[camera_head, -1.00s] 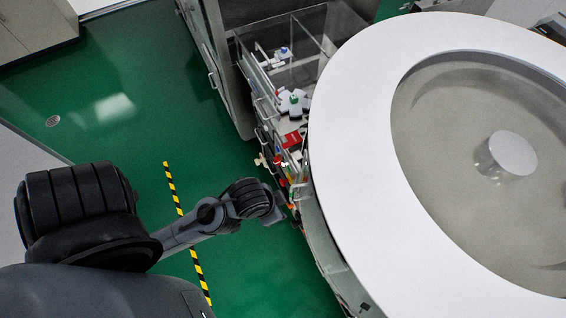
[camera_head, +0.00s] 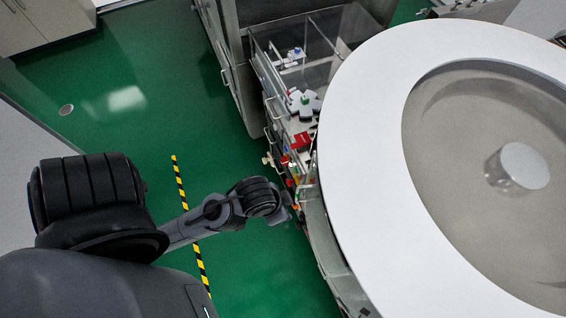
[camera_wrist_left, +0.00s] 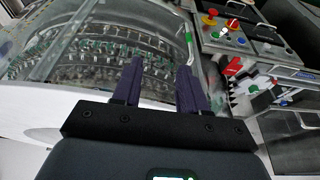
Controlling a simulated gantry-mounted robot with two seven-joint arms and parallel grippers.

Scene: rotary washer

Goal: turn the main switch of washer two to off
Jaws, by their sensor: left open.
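In the left wrist view a control panel (camera_wrist_left: 228,38) shows at the upper right. It carries a red knob on a yellow base (camera_wrist_left: 210,20), a white light and small coloured buttons. A red part (camera_wrist_left: 234,66) sits lower, near it. I cannot tell which one is the main switch. In the head view, small red and yellow controls (camera_head: 290,181) show at the washer's edge, partly hidden. My left gripper (camera_wrist_left: 161,72) is open and empty, its fingers pointing at the washer's glass side, left of the panel. My right gripper is not in view.
The big round washer (camera_head: 358,165) with a white rim fills the right of the head view. A clear-walled bench section (camera_head: 300,62) with small parts stands beyond it. The green floor (camera_head: 150,125) is open at the left, with a yellow-black stripe (camera_head: 181,190).

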